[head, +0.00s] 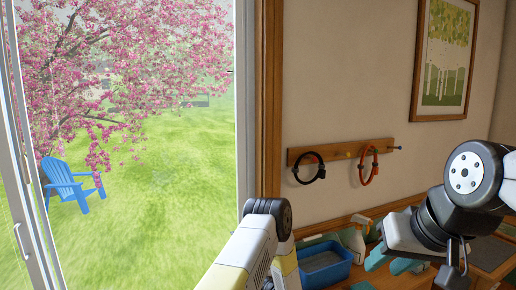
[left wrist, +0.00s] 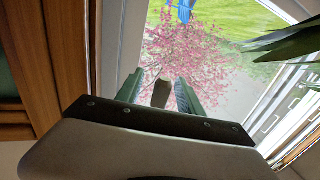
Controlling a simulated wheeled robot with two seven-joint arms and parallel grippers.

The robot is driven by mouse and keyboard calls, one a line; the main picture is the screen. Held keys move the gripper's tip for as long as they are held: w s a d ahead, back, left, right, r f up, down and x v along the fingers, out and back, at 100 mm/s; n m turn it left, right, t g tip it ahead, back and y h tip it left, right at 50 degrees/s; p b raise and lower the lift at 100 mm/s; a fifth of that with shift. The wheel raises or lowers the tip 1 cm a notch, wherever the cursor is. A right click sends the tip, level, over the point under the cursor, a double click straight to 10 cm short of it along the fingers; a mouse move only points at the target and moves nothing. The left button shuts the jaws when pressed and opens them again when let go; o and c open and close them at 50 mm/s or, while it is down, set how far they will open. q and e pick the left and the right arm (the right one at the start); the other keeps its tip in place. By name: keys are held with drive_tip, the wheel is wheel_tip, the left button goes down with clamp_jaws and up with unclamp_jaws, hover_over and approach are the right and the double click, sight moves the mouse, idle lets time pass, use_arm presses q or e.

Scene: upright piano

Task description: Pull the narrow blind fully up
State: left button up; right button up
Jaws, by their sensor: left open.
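I cannot make out the narrow blind's fabric in either view. In the left wrist view, my left gripper (left wrist: 164,88) is open, its two green fingers apart in front of the window. A small grey-brown piece (left wrist: 161,94) shows between the fingers; I cannot tell whether it is the blind's pull or whether it touches them. In the head view, only my left arm shows at the bottom middle, and its gripper is out of sight. My right gripper (head: 390,262) is at the lower right, its teal fingers apart, over the wooden furniture.
A large window (head: 150,170) fills the left, with a blue chair (head: 72,186) and pink tree outside. A hook rail (head: 335,152) and framed picture (head: 444,58) hang on the wall. A blue bin (head: 325,264) stands below. Dark leaves (left wrist: 285,42) show in the left wrist view.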

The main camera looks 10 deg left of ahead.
use_arm(q)
drive_tip(key=shift+v, duration=2.5)
drive_tip(key=v, duration=0.7)
drive_tip(key=s+a+r+g, duration=0.4)
drive_tip(key=a+r+g, duration=0.35)
drive_tip(key=r, duration=0.55)
drive_tip(key=s+a+r+m+g+h, duration=0.3)
drive_tip(key=s+a+r+g, duration=0.15)
drive_tip(key=s+r, duration=0.5)
drive_tip(key=s+d+r+m+t+h, duration=0.3)
drive_tip(key=s+d+r+m+h, duration=0.1)
drive_tip(key=s+d+r+h, duration=0.1)
drive_tip(key=s+d+r+m+t+h, duration=0.4)
drive_tip(key=s+r+h, duration=0.2)
drive_tip(key=s+h, duration=0.2)
drive_tip(key=shift+s+d+r, duration=0.35)
drive_tip(key=shift+s, duration=0.65)
